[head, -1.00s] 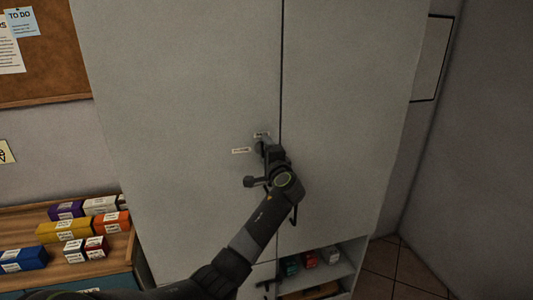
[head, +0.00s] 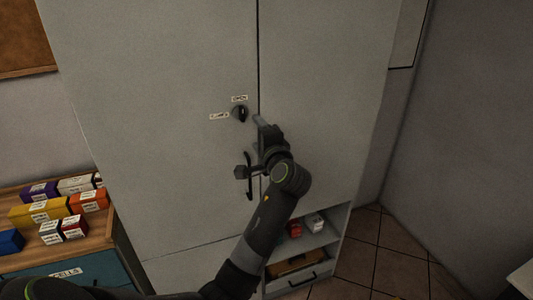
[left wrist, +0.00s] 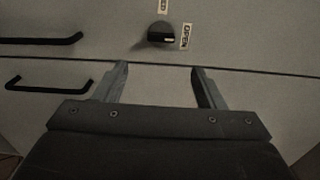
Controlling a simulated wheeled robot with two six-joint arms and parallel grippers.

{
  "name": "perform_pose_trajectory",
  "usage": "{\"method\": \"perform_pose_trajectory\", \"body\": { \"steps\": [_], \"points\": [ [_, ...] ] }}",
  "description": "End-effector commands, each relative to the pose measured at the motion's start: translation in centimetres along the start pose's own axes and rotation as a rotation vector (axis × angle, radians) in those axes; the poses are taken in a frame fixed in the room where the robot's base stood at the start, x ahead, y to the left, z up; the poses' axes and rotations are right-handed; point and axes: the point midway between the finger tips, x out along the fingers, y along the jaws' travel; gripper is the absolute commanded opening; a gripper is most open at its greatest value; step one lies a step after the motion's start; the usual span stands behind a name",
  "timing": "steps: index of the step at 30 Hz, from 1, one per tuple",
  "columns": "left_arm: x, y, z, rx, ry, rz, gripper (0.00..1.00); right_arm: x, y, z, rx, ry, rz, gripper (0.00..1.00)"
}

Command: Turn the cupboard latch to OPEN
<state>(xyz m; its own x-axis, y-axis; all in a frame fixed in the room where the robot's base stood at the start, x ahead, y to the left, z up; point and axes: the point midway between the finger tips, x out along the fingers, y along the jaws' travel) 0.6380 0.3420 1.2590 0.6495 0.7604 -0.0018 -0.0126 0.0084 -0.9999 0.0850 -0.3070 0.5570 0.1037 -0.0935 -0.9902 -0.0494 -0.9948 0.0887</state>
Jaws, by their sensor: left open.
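The cupboard latch (head: 240,113) is a dark round knob on the left door (head: 170,60), beside the door seam. It also shows in the left wrist view (left wrist: 160,35), where its pale mark lies on the side facing the OPEN label (left wrist: 186,36). In the head view one label (head: 239,98) sits above the knob and another (head: 219,116) to its left. My left gripper (head: 258,120) is open and empty, right of the knob and apart from it. In the left wrist view its two fingers (left wrist: 159,69) point toward the knob with a gap. My right gripper is out of view.
A black door handle (head: 249,178) is below the latch, close to my left arm; two handles show in the left wrist view (left wrist: 40,38). An open shelf (head: 310,240) is low on the right. A side unit (head: 100,235) with several boxes stands left.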

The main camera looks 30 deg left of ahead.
Motion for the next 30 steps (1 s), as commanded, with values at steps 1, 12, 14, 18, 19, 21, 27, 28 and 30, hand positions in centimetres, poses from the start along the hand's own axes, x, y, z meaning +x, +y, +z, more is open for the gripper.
{"method": "perform_pose_trajectory", "body": {
  "steps": [1, 12, 14, 18, 19, 21, 27, 28, 30],
  "points": [
    [-1.1, 0.5, -0.1, -0.005, 0.003, 0.002, 0.64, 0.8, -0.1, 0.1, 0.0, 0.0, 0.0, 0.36],
    [-5.3, 0.1, -0.1, 0.0, 0.0, 0.0, 0.64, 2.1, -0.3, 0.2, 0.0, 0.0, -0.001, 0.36],
    [-5.5, 0.1, 0.0, 0.0, 0.0, 0.0, 0.64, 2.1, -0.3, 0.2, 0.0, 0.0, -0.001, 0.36],
    [-5.6, 0.0, 0.0, 0.002, -0.001, -0.001, 0.64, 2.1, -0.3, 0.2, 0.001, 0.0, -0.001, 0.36],
    [-5.6, 0.0, 0.0, 0.002, -0.001, -0.001, 0.64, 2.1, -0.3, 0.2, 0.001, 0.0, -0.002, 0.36],
    [-5.6, 0.0, 0.0, 0.002, -0.001, -0.001, 0.64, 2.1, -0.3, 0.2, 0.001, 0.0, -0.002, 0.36],
    [-5.6, 0.0, 0.0, 0.002, 0.0, -0.001, 0.64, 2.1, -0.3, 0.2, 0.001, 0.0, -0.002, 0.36],
    [-5.6, 0.0, 0.0, 0.002, 0.0, -0.001, 0.64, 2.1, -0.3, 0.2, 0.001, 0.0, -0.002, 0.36],
    [-5.5, 0.1, -0.1, 0.003, 0.001, 0.001, 0.64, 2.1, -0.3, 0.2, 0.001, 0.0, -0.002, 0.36]
  ]
}}
